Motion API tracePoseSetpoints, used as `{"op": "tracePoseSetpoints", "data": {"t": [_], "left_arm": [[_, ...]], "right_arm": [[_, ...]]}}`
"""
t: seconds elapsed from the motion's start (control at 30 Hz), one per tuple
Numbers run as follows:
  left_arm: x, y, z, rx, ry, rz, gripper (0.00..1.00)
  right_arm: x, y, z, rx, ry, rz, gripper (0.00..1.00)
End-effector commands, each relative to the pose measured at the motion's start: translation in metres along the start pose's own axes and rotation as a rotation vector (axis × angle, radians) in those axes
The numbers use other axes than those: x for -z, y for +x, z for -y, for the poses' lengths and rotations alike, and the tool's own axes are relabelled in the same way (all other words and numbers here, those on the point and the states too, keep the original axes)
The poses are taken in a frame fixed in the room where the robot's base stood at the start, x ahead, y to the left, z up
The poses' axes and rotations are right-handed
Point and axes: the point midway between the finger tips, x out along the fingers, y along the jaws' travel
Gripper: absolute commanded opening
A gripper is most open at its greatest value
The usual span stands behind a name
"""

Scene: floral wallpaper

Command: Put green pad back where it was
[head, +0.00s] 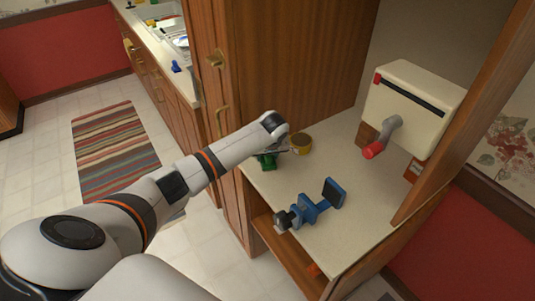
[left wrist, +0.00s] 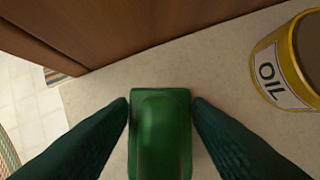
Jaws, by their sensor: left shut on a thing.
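The green pad (head: 267,161) is at the left end of the cream shelf top (head: 330,237), partly hidden by my left gripper (head: 277,155). In the left wrist view the green pad (left wrist: 160,135) lies between the two dark fingers of my left gripper (left wrist: 160,118), which are shut on it from both sides. The shelf top shows close beneath it; I cannot tell if the pad touches the surface. My right gripper is not in view.
A yellow oil can (head: 301,144) stands just right of the pad, its label clear in the left wrist view (left wrist: 285,65). A blue clamp-like tool (head: 310,208) lies toward the front. A cream box with a red-handled crank (head: 412,105) is at the back. A wooden cabinet wall (head: 285,60) rises behind the pad.

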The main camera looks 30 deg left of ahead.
Motion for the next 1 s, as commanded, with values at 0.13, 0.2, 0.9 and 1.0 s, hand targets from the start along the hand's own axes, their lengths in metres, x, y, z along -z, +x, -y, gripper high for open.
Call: {"op": "tracePoseSetpoints", "data": {"t": [0.13, 0.2, 0.9, 1.0], "left_arm": [[0.0, 0.001, 0.0, 0.0, 0.0, 0.0, 0.48], [0.0, 0.001, 0.0, 0.0, 0.0, 0.0, 0.6], [-0.001, -0.056, 0.001, 0.004, 0.001, 0.003, 0.67], [-0.001, -0.078, 0.001, 0.004, 0.0, 0.003, 0.67]], "right_arm": [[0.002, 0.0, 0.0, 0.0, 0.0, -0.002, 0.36], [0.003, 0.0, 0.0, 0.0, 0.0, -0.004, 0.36], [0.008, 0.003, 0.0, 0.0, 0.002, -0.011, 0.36], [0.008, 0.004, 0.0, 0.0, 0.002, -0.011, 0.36]]}}
